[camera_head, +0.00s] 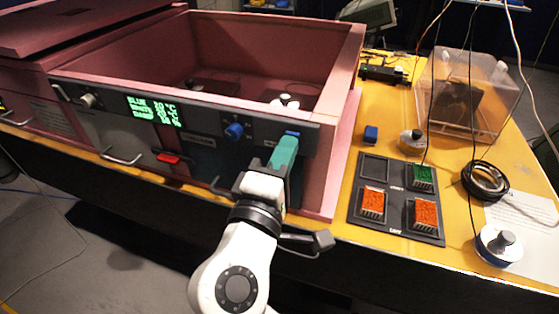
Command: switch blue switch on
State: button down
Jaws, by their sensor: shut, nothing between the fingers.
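My gripper (288,142) has teal fingers, which are shut and empty. It is at the right end of the grey front panel (205,150) of the pink foam enclosure. A small blue part (292,134) shows right at the fingertips and may be the blue switch. The fingers cover most of that spot, so I cannot tell its position or whether they touch it. A round blue knob (234,131) sits on the panel to the left of the fingers.
The panel also has a green-lit display (153,110), a red switch (168,158) and metal handles.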

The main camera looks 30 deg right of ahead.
dwell(0.4)
jog(key=r+v, duration=0.1)
jog(key=v, duration=0.9)
jog(key=shift+s+g+y, duration=0.2)
jog(key=shift+g+y, duration=0.1)
jog(key=shift+a+f, duration=0.1)
jog(key=shift+a, duration=0.05)
dwell(0.4)
jog(key=s+d+f+m+g+y, duration=0.1)
jog(key=d+f+m+g+y, duration=0.15)
jog(key=d+f, duration=0.55)
jog(key=d+f+m+g+y, duration=0.1)
jog(key=d+f+g+y, duration=0.3)
jog(key=f, duration=0.7)
jog(key=s+d+f+m+g+y, duration=0.2)
jog(key=s+f+m+y, duration=0.1)
jog(key=s+f, duration=0.4)
jog(key=s+d+f+m+g+y, duration=0.3)
jog(key=s+f, duration=0.5)
jog(key=s, duration=0.1)
jog(key=shift+d+f+g, duration=0.2)
jog(key=shift+d+g, duration=0.05)
jog(key=shift+g, duration=0.1)
